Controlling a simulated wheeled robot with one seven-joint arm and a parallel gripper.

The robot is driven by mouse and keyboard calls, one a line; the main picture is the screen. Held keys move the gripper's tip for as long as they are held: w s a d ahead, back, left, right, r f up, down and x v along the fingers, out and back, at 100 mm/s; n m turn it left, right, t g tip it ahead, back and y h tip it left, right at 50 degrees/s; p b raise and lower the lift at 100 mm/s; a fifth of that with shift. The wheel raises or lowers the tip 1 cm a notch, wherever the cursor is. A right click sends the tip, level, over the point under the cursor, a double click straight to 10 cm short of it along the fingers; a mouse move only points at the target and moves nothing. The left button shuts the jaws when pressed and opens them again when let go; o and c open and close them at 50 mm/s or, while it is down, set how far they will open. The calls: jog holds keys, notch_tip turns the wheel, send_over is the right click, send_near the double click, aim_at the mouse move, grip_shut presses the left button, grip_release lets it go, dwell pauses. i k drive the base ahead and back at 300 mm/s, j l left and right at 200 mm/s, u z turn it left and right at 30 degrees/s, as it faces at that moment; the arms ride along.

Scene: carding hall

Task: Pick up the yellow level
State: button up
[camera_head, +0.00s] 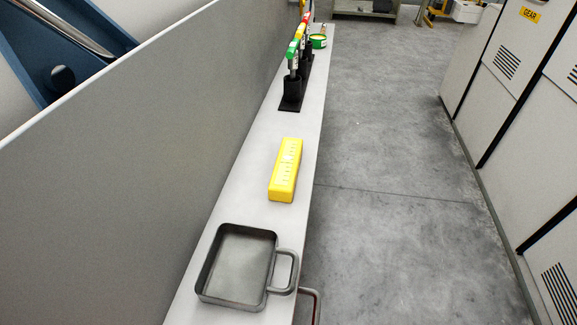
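The yellow level (284,172) is a bright yellow block with faint markings on its top. It lies flat on the narrow grey-white shelf (262,143), long side running along the shelf, near the right edge. Nothing touches it. My gripper does not show in this view.
A grey metal pan with a handle (241,262) sits nearer on the shelf. Farther back a black holder (291,95) bears upright tools with coloured tops, and a green tin (318,41) stands beyond. A grey panel (130,140) rises along the left; open floor (390,160) and cabinets (530,90) are right.

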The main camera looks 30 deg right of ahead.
aim_at(281, 186)
jog(key=z, duration=0.5)
jog(key=i+l+z, duration=0.2)
jog(key=i+z, duration=0.25)
jog(key=i+l+z, duration=0.1)
jog(key=i+z, duration=0.15)
jog(key=z, duration=0.2)
jog(key=i, duration=1.85)
jog(key=i+l+u, duration=0.1)
jog(key=i, duration=1.8)
jog(key=i+u, duration=0.1)
jog(key=u, duration=0.75)
jog(key=i+l+u, duration=0.1)
jog(key=u, duration=0.3)
jog(key=l+u, duration=0.1)
jog(key=u, duration=2.95)
jog(key=i, duration=0.5)
